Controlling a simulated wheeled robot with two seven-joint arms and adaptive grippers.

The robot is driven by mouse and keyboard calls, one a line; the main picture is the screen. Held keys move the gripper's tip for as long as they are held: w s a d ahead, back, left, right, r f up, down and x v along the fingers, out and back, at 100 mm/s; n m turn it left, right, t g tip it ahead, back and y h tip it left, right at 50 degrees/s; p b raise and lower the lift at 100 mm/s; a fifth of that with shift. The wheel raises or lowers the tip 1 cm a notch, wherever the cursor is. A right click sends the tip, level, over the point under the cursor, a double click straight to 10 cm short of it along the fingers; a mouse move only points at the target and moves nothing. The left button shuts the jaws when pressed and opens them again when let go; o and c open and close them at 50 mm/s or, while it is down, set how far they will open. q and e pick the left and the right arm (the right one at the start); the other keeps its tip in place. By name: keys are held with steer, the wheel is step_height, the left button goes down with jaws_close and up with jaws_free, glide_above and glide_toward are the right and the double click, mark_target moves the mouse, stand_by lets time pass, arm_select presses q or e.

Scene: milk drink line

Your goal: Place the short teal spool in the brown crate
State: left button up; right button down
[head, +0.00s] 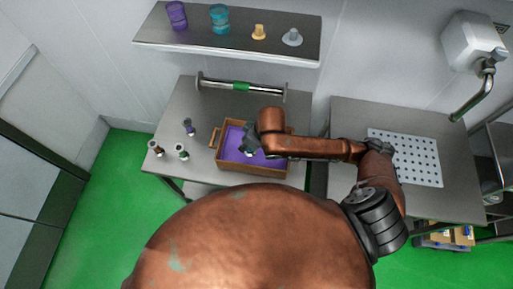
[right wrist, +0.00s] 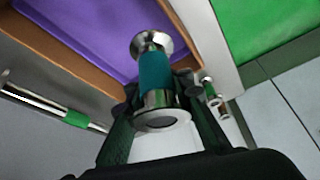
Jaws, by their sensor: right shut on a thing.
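The brown crate (head: 252,178) with a purple floor stands on the left steel table. In the right wrist view its brown wall (right wrist: 70,66) and purple floor (right wrist: 85,28) show beyond the spool. The short teal spool (right wrist: 154,72), with shiny metal flanged ends, is between the fingers of my right gripper (right wrist: 158,100). The gripper is shut on it. In the head view my right gripper (head: 249,150) is over the crate's inside, and I cannot clearly make out the spool there. Whether the spool touches the crate floor cannot be told. My left gripper is not in view.
Left of the crate stand a purple spool (head: 189,127), a dark brown one (head: 156,148) and a green one (head: 182,152). A long roller with a green band (head: 241,86) lies behind. A shelf (head: 230,43) hangs above. A perforated panel (head: 418,160) lies on the right table.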

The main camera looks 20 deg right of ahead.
steer(key=shift+s+a+n+y+p, duration=0.2)
steer(key=shift+s+n+p, duration=0.15)
steer(key=shift+s, duration=0.2)
steer(key=shift+s+a+n+y+p, duration=0.1)
steer(key=shift+s+a+n+p, duration=0.15)
steer(key=shift+s+p, duration=0.2)
steer(key=s+d+p, duration=0.5)
steer(key=s+d, duration=0.1)
steer(key=s, duration=0.2)
steer(key=w+d+f, duration=0.2)
steer(key=w+f, duration=0.1)
steer(key=w+d+f, duration=0.2)
steer(key=w+f, duration=0.1)
steer(key=w, duration=0.1)
steer(key=w+d+f+p, duration=0.1)
steer(key=w+d+f, duration=0.2)
steer(key=shift+w+f, duration=0.15)
steer(key=shift+w, duration=0.15)
steer(key=f, duration=0.3)
steer(key=shift+w+d+f, duration=0.2)
steer(key=shift+f, duration=0.1)
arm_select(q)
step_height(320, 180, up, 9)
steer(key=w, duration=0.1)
